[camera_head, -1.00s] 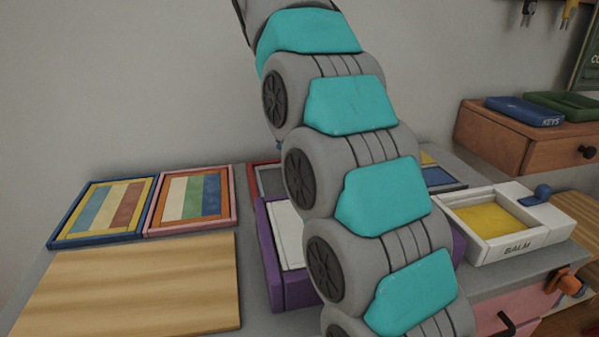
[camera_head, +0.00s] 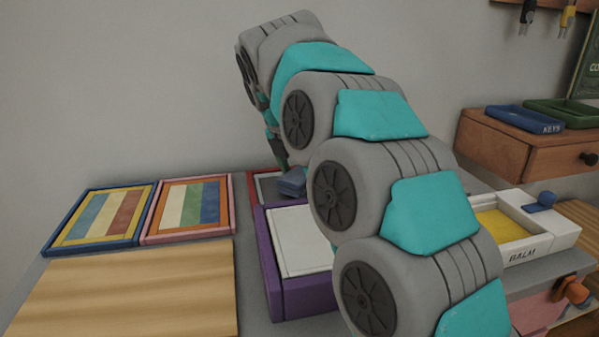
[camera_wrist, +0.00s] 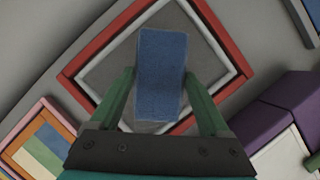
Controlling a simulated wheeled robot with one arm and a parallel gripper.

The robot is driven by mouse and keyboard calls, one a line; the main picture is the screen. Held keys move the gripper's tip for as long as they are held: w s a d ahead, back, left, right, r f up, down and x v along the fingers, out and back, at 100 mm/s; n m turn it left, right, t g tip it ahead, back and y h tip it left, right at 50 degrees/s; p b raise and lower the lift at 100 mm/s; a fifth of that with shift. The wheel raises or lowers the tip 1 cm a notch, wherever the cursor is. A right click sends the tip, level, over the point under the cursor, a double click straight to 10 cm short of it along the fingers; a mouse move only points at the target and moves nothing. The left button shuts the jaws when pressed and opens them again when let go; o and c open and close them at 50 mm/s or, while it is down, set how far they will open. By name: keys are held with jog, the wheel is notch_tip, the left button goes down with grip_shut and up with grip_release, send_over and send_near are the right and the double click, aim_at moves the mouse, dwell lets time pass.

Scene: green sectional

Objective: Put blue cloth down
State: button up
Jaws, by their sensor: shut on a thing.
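The blue cloth (camera_wrist: 161,75) is a small folded rectangle between the two green fingers of my gripper (camera_wrist: 160,95) in the wrist view. My gripper is shut on it. Below the cloth in that view lies a red-edged frame (camera_wrist: 90,92) with a white inner border and a grey centre. In the head view the cloth (camera_head: 291,183) shows just over the same red frame (camera_head: 252,190), left of my arm. My arm hides most of that frame and the gripper's fingertips there. I cannot tell whether the cloth touches the grey centre.
A purple box (camera_head: 305,298) with a white panel stands in front of the red frame. Two striped framed panels (camera_head: 100,216) (camera_head: 189,208) and a wooden board (camera_head: 130,290) lie to the left.

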jog(key=o, duration=1.3)
jog(key=shift+f, duration=0.15)
jog(key=p+v, duration=0.2)
jog(key=v, duration=1)
jog(key=shift+p, duration=0.35)
